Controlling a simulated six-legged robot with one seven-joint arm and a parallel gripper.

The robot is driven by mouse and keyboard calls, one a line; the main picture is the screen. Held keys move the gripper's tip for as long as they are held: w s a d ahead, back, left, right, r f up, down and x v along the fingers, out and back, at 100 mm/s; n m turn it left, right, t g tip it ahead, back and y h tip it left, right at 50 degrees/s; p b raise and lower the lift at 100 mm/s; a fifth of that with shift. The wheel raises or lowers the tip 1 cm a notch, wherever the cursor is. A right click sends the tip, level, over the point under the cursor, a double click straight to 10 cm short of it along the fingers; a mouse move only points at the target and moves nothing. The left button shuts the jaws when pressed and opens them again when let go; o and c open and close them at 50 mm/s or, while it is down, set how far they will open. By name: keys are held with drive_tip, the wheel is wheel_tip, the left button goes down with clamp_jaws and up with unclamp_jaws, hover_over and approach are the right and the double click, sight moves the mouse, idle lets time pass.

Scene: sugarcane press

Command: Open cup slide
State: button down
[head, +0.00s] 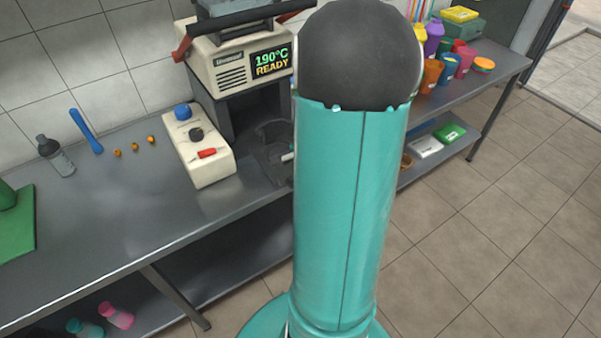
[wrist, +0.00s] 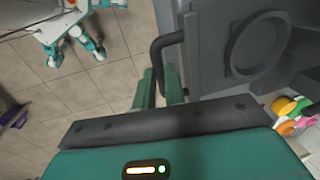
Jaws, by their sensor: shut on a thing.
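In the wrist view, the cup slide (wrist: 215,60) is a dark grey panel with a round ringed recess, filling the upper right. A black bent handle (wrist: 166,41) sticks out from its left edge. My gripper (wrist: 161,84) has its green fingers on either side of the handle's bar and is shut on it. In the head view, the press (head: 228,60) shows "190°C READY". The dark slide area (head: 272,138) shows low in its front opening, partly behind my teal arm. My gripper is hidden there behind the arm.
A white control box (head: 200,150) with knobs and a red switch stands left of the opening. Colourful cups (head: 432,75) stand right. Tiled floor (head: 480,230) is clear.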

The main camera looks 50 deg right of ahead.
drive_tip(key=c, duration=1.5)
unclamp_jaws()
drive_tip(key=r, duration=0.4)
drive_tip(key=s+r, duration=0.1)
drive_tip(key=r, duration=0.4)
drive_tip(key=s+r, duration=0.1)
drive_tip(key=r, duration=0.3)
drive_tip(key=shift+s+a+r, duration=0.2)
drive_tip(key=shift+a+r, duration=0.1)
drive_tip(key=shift+a, duration=0.05)
drive_tip(key=a+r+n+t, duration=0.1)
drive_tip(key=a+r+n, duration=0.2)
drive_tip(key=a+n, duration=0.4)
drive_tip(key=a+r+n+t, duration=0.1)
drive_tip(key=a+r+n, duration=0.2)
drive_tip(key=a+n, duration=0.4)
drive_tip(key=a+r+n+t, duration=0.1)
drive_tip(key=a+r+n, duration=0.2)
drive_tip(key=a+n, duration=0.4)
drive_tip(key=shift+w+a+r+t+y, duration=0.1)
drive_tip(key=shift+a+r+t+y, duration=0.1)
drive_tip(key=shift+a, duration=2.25)
drive_tip(key=shift+a+r+t+y, duration=0.1)
drive_tip(key=shift+a+r, duration=0.1)
drive_tip(key=shift+a, duration=2.2)
